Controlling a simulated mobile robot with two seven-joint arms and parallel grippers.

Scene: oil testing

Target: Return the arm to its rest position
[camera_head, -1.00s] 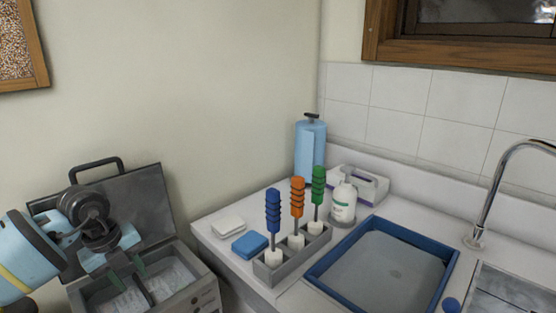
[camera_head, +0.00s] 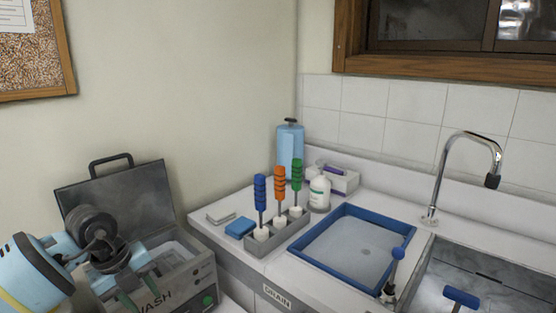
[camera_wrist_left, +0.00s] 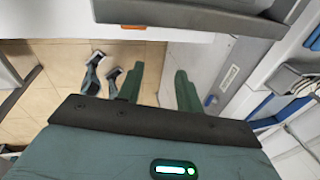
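My left arm (camera_head: 40,270) comes in from the left in the head view. Its gripper (camera_head: 140,293) points downward at the front of a grey washer (camera_head: 205,270) marked "WASH", overlapping its front edge in the picture. In the left wrist view, the two green fingers of the left gripper (camera_wrist_left: 158,85) stand apart with nothing between them. I cannot tell from the head view how far the gripper is from the washer. My right gripper is in neither view.
The washer's lid (camera_head: 140,190) stands open behind the arm. To the right, a white counter (camera_head: 262,258) holds a rack (camera_head: 277,236) with blue, orange and green brushes, a white bottle (camera_head: 319,194), a blue-rimmed tray (camera_head: 400,250) and a sink tap (camera_head: 440,175).

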